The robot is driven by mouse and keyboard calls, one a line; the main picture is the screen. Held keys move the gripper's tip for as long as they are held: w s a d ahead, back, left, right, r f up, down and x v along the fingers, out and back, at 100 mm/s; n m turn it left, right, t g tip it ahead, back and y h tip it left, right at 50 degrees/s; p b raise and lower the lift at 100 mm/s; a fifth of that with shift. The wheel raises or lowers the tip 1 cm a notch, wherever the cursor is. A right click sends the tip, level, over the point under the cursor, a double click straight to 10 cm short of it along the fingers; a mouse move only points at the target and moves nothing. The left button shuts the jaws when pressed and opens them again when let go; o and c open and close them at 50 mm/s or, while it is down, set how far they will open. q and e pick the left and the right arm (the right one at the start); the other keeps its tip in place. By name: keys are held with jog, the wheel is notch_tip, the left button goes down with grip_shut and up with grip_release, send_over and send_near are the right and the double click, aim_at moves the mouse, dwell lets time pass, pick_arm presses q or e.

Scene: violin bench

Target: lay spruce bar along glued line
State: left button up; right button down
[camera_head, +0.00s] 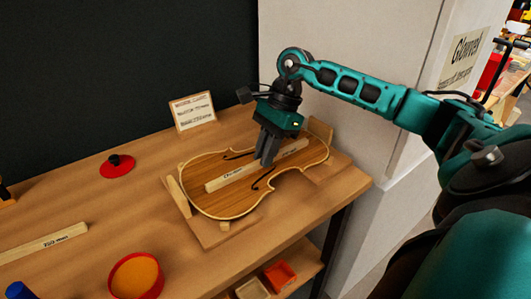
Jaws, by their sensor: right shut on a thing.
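The violin plate (215,203), brown with a pale edge and dark f-holes, lies in a wooden cradle on the bench. A pale spruce bar (228,181) with dark lettering lies lengthwise over the middle of the plate, between the f-holes. My right gripper (267,160) points down and is shut on the bar near its middle. I cannot tell whether the bar touches the plate or is just above it. No glued line can be made out; the bar and fingers cover part of the plate's middle. My left gripper is not in view.
A second pale bar with lettering (45,243) lies at the bench's left. A red dish with orange contents (136,276) stands at the front, a red disc with a black knob (117,166) behind it. A card (192,112) stands at the back. A white pillar (375,150) rises at right.

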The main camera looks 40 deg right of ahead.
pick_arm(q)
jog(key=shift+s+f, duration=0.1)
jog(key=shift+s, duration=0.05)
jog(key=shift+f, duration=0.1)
pick_arm(e)
jog(key=shift+f, duration=0.2)
jog(key=c, duration=1.1)
grip_release()
jog(key=shift+r, duration=0.1)
jog(key=shift+c, duration=0.2)
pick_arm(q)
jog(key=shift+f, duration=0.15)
pick_arm(e)
jog(key=shift+r, duration=0.15)
pick_arm(q)
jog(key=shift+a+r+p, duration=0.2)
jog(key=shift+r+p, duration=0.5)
jog(key=shift+p, duration=0.2)
pick_arm(e)
jog(key=v, duration=1.2)
